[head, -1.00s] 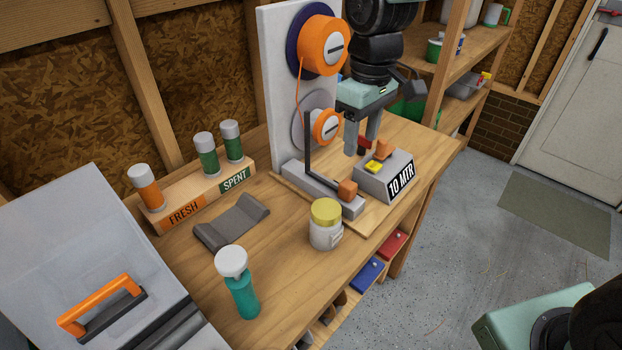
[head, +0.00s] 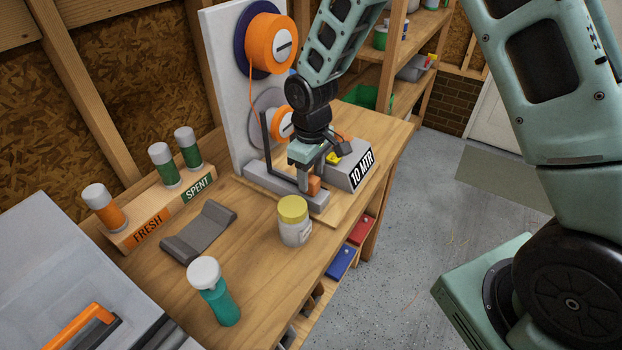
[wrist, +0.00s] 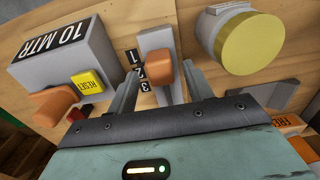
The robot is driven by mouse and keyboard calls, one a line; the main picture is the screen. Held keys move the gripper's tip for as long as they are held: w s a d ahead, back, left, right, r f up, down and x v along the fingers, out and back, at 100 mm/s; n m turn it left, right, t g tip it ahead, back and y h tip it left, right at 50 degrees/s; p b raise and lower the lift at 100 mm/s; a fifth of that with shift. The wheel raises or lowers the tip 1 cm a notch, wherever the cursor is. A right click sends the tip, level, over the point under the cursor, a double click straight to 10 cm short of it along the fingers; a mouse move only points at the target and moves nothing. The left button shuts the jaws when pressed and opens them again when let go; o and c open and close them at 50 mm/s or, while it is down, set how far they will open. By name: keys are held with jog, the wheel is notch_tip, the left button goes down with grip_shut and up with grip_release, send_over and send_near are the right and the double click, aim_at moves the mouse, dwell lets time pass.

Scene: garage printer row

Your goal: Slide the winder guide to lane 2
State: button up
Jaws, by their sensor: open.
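The winder guide's orange knob (head: 314,186) sits on its grey rail (head: 262,183) at the foot of the winder (head: 222,75). In the wrist view the knob (wrist: 159,68) lies between the two fingers of my gripper (wrist: 162,84). My gripper (head: 308,178) is open and comes down from above; I cannot tell whether either finger touches the knob. Lane labels 1, 2 and 3 (wrist: 139,72) stand beside the rail. The knob is close to labels 2 and 3, but its exact lane is unclear.
The grey 10 MTR counter box (wrist: 67,45) with a yellow reset button (wrist: 87,80) stands on one side of the guide. A yellow-lidded jar (head: 294,220) stands close on the other side. A teal bottle (head: 216,292) and a FRESH/SPENT rack (head: 165,215) are further left.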

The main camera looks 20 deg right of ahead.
jog(key=shift+f, duration=1.5)
grip_shut()
jog(key=shift+w+a, duration=0.55)
jog(key=shift+w, duration=0.2)
jog(key=shift+w+a, duration=0.5)
jog(key=shift+w, duration=0.2)
grip_release()
jog(key=shift+r, duration=0.1)
